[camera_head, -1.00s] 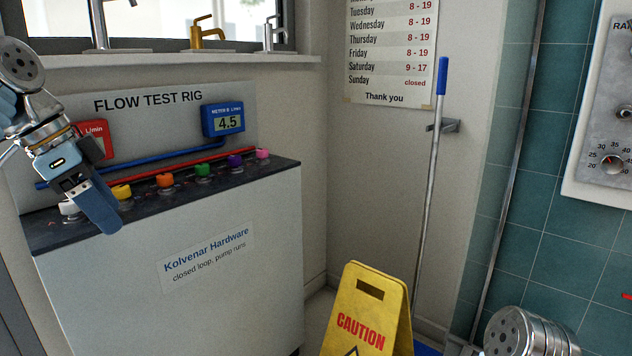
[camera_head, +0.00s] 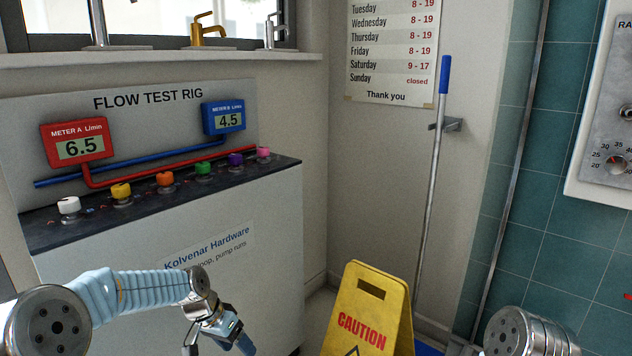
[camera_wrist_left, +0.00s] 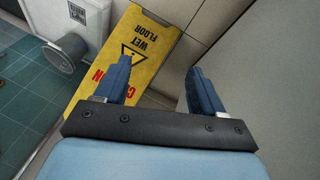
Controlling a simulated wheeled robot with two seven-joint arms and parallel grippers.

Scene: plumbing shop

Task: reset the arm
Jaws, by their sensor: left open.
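My left arm reaches in from the lower left of the head view. My left gripper (camera_head: 238,343) hangs low in front of the white cabinet of the flow test rig (camera_head: 270,240). In the left wrist view its two blue fingers (camera_wrist_left: 160,85) are apart with nothing between them. The yellow caution sign (camera_wrist_left: 140,45) shows beyond the fingers there. My right gripper is not in view.
The rig's dark top (camera_head: 40,232) carries several coloured knobs, with red meter A (camera_head: 77,143) reading 6.5 and blue meter B (camera_head: 223,117) reading 4.5. The yellow wet-floor sign (camera_head: 365,310) stands right of the cabinet. A blue-topped pole (camera_head: 433,190) leans behind it.

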